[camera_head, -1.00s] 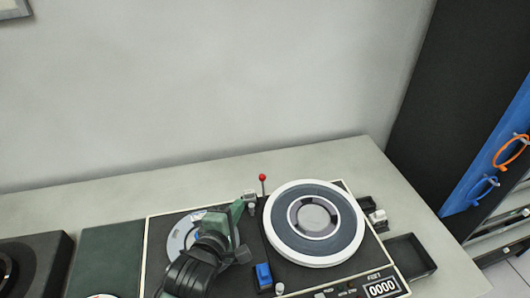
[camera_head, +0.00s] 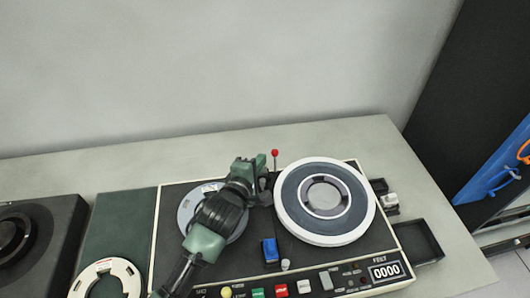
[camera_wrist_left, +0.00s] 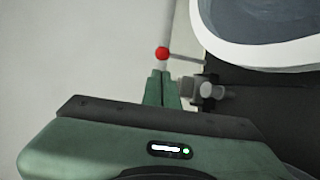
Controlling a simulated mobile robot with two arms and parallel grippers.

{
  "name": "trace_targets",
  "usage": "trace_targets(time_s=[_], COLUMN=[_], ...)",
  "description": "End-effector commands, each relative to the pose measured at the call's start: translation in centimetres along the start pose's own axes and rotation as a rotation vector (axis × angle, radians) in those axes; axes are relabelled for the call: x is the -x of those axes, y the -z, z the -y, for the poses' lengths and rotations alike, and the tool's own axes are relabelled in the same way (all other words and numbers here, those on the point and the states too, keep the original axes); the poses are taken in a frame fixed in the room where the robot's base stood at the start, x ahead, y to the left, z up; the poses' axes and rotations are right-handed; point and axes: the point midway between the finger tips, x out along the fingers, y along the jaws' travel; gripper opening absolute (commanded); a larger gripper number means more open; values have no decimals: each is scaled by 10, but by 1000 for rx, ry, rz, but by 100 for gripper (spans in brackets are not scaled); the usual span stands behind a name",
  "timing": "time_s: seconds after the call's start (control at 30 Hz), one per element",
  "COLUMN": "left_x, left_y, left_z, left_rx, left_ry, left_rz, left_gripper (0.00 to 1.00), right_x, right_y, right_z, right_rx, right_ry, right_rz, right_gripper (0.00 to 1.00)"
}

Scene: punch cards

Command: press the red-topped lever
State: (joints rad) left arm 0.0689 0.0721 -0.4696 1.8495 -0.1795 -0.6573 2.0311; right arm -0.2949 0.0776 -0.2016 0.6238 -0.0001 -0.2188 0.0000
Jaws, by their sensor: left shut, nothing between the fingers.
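The red-topped lever (camera_head: 275,154) stands upright on a thin stem at the back edge of the tape deck, left of the large reel. In the left wrist view its red ball (camera_wrist_left: 162,53) shows just beyond my fingertips, with the stem running off to the right. My left gripper (camera_head: 261,162) is shut and empty, just left of the lever in the head view. Its green fingers (camera_wrist_left: 162,78) point toward the ball in the left wrist view. I cannot tell whether they touch it. My right gripper is not in view.
The large white-rimmed reel (camera_head: 284,207) stands close to the right of the lever. A blue switch (camera_head: 270,250) and several coloured buttons lie nearer the front. A small metal fitting (camera_wrist_left: 207,91) is beside my fingers. The table behind the deck (camera_head: 335,137) is clear.

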Motion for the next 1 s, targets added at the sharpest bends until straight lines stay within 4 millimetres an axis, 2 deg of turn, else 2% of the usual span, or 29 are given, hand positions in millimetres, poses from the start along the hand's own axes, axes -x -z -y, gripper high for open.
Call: trace_targets(time_s=[0.1,0.2,0.4,0.77,1.0], left_x=[-21,-33,-44,-43,-29], left_y=[0,0,0,-1,-10], left_z=[-2,-1,0,0,3], left_rx=[-4,-2,-1,2,12], left_ry=[1,0,-1,0,3], left_rz=[0,0,1,1,1], left_gripper=[0,0,0,0,0], right_x=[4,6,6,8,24], right_y=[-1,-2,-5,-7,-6], right_z=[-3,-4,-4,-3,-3], right_rx=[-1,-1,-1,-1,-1], right_ry=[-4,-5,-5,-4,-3], right_rz=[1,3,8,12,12], right_gripper=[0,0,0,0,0])
